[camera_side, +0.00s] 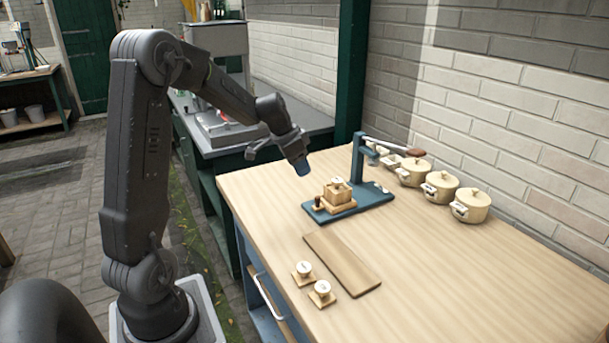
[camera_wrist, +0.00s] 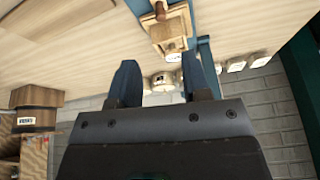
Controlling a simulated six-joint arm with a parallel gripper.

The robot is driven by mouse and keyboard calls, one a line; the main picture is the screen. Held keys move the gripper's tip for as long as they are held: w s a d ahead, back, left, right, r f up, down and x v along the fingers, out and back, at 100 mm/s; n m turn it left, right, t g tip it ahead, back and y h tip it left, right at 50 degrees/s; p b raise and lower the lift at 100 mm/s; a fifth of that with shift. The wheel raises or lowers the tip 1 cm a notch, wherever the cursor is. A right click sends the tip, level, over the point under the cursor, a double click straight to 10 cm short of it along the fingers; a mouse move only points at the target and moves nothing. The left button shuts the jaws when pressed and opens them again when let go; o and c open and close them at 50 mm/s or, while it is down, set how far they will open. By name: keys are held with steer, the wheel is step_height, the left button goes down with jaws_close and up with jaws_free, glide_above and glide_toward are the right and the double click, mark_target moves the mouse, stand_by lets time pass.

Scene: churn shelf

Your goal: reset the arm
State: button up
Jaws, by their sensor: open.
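My gripper (camera_side: 302,168) hangs in the air at the left end of the wooden worktop (camera_side: 480,285), pointing down, left of a blue press stand (camera_side: 376,201). In the wrist view my gripper (camera_wrist: 160,58) shows two dark blue fingers apart with nothing between them. The press has an upright post and a lever with a brown knob (camera_side: 414,152). A wooden block mould (camera_side: 338,193) sits on its base, apart from my gripper; the mould also shows in the wrist view (camera_wrist: 168,35).
A brown board (camera_side: 342,263) lies flat in front of the press, with two small round-topped pieces (camera_side: 303,269) (camera_side: 321,289) beside it. Several cream lidded pots (camera_side: 440,185) line the brick wall. The worktop's right front is clear.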

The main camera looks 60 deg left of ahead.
steer(key=shift+s+r, duration=0.1)
steer(key=shift+r, duration=0.1)
steer(key=s+d+r, duration=0.3)
steer(key=d+r, duration=0.1)
steer(key=d, duration=0.4)
steer(key=s+d+r, duration=0.3)
steer(key=s+d, duration=0.1)
steer(key=d, duration=0.5)
steer(key=s+d+n+t, duration=0.1)
steer(key=s+d, duration=0.8)
steer(key=s, duration=0.3)
steer(key=shift+s+d+r+n, duration=0.15)
steer(key=shift+s+r+n, duration=0.05)
steer(key=shift+r+n, duration=0.2)
